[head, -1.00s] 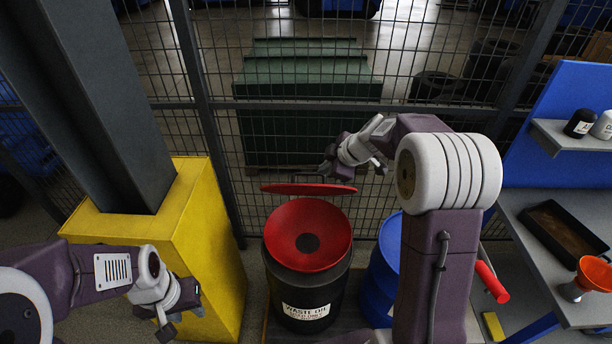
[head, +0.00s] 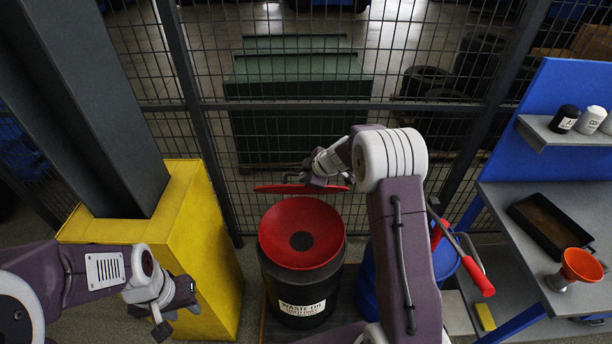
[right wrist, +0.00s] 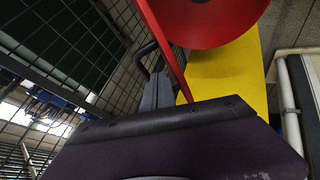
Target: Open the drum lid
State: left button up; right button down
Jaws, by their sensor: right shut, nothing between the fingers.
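The black drum (head: 300,285) has a waste-oil label and a red funnel top (head: 285,222) with a dark hole in the middle. Its red lid (head: 275,189) stands raised behind the funnel, seen nearly edge-on. My right gripper (head: 313,180) is at the lid's right half, behind the drum; its fingers are shut and empty. In the right wrist view the lid (right wrist: 160,35) is a red strip beside the finger (right wrist: 155,95), with the funnel (right wrist: 215,20) beyond. Whether they touch is unclear. My left gripper (head: 177,313) hangs open and empty at the left, by the yellow block.
A yellow block (head: 205,260) around a grey post stands left of the drum. A blue drum (head: 367,292) is at its right, partly behind my right arm. A mesh fence (head: 400,105) closes the back. A bench (head: 520,215) at right bears a tray and an orange funnel.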

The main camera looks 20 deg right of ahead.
jog(key=w+d+r+p, duration=0.3)
jog(key=w+r+p, duration=0.1)
jog(key=w, duration=0.7)
jog(key=shift+r+p, duration=0.3)
jog(key=shift+p, duration=0.15)
jog(key=shift+d, duration=0.1)
